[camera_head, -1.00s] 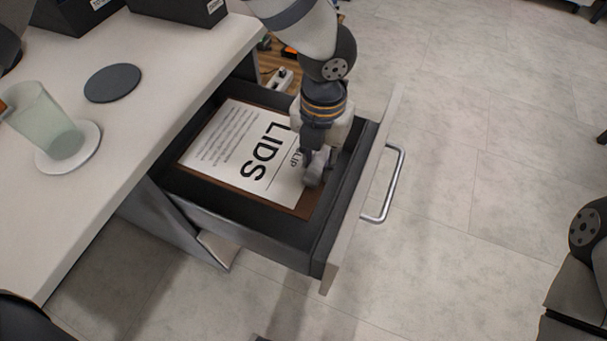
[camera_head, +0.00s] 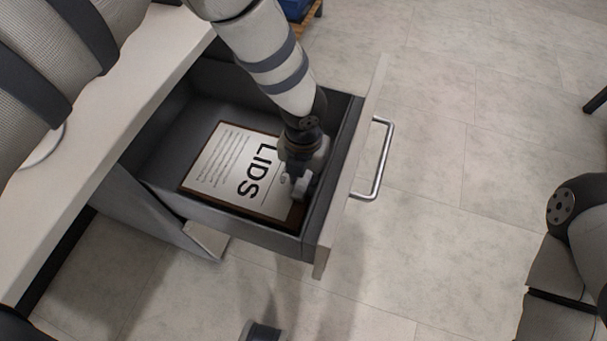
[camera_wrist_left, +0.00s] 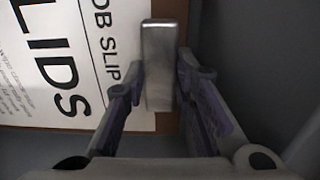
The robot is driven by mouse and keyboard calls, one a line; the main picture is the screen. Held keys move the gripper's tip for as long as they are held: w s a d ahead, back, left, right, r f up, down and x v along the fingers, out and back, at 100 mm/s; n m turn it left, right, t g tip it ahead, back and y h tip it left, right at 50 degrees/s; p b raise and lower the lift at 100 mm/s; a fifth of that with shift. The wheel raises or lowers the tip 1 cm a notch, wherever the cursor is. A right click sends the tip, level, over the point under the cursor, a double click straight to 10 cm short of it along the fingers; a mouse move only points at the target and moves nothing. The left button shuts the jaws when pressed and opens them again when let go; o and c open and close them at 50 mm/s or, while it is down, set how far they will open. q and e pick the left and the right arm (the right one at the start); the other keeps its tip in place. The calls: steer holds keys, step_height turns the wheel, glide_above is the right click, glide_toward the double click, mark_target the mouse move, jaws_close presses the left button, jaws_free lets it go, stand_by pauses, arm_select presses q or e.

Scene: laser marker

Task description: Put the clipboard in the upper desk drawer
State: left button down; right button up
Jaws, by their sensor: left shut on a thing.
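The clipboard (camera_head: 232,165) is a brown board with a white sheet reading "LIDS". It lies roughly flat inside the open upper desk drawer (camera_head: 160,150), towards the drawer's front and near side. My left gripper (camera_head: 299,186) comes down from above into the drawer at the clipboard's right edge. In the left wrist view, the gripper (camera_wrist_left: 158,88) is shut on the clipboard's metal clip (camera_wrist_left: 160,62), with one finger on each side. The sheet (camera_wrist_left: 62,60) also shows there. I cannot tell whether the board touches the drawer floor.
The drawer front (camera_head: 352,165) carries a metal bar handle (camera_head: 384,160) and stands just right of my left gripper.

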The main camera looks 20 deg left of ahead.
arm_select(q)
steer(key=shift+f, duration=0.5)
steer(key=c, duration=1.6)
jaws_free()
arm_select(e)
steer(key=shift+s+f, duration=0.1)
steer(key=shift+f, duration=0.1)
arm_select(q)
steer(key=shift+r, duration=0.1)
step_height(320, 180, up, 13)
steer(key=p, duration=0.2)
arm_select(e)
steer(key=v, duration=0.2)
steer(key=shift+r, duration=0.35)
